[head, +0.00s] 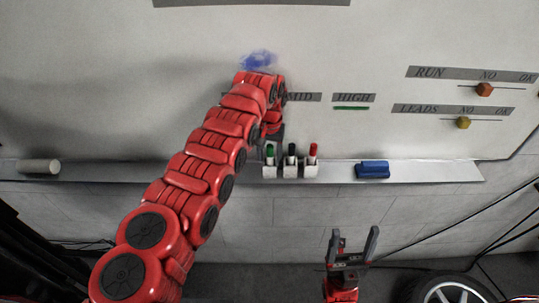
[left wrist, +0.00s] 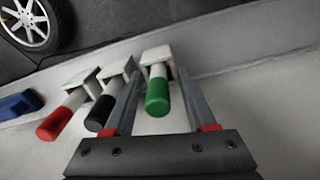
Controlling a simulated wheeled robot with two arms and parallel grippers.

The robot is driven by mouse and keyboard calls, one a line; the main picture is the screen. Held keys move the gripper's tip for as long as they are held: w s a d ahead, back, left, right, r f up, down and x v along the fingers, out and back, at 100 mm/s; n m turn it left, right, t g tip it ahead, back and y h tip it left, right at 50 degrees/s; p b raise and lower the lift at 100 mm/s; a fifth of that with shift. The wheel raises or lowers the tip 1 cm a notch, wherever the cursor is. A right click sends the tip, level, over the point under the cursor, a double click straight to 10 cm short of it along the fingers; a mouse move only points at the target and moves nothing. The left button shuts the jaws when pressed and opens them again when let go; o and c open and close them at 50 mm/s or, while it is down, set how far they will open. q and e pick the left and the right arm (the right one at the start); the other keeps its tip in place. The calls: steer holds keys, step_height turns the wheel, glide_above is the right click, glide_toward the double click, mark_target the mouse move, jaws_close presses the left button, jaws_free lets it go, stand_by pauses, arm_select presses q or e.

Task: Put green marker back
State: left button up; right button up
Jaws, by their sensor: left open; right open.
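The green marker (head: 270,150) stands in the leftmost white holder on the whiteboard ledge. In the left wrist view the green marker (left wrist: 158,98) sits in its holder (left wrist: 157,53), its green end sticking out. My left gripper (left wrist: 160,76) is open, with one finger on each side of the marker; whether either touches it is unclear. In the head view my left gripper (head: 271,134) is partly hidden by my arm. My right gripper (head: 354,240) is open and empty, below the ledge.
A black marker (head: 291,149) and a red marker (head: 312,150) stand in the neighbouring holders. A blue eraser (head: 373,169) and a whitish cylinder (head: 39,166) lie on the ledge (head: 430,172). The board has a blue scribble (head: 258,59) and a green line (head: 351,108) under HIGH.

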mark_target(270, 145)
arm_select(q)
steer(key=shift+r, duration=0.25)
step_height(270, 145, up, 8)
steer(key=b, duration=0.3)
steer(key=shift+d, duration=0.15)
steer(key=shift+s+r, duration=0.1)
steer(key=shift+r, duration=0.25)
steer(key=r+p, duration=0.3)
steer(key=shift+a+r, duration=0.1)
steer(key=shift+a, duration=0.1)
steer(key=shift+d, duration=0.1)
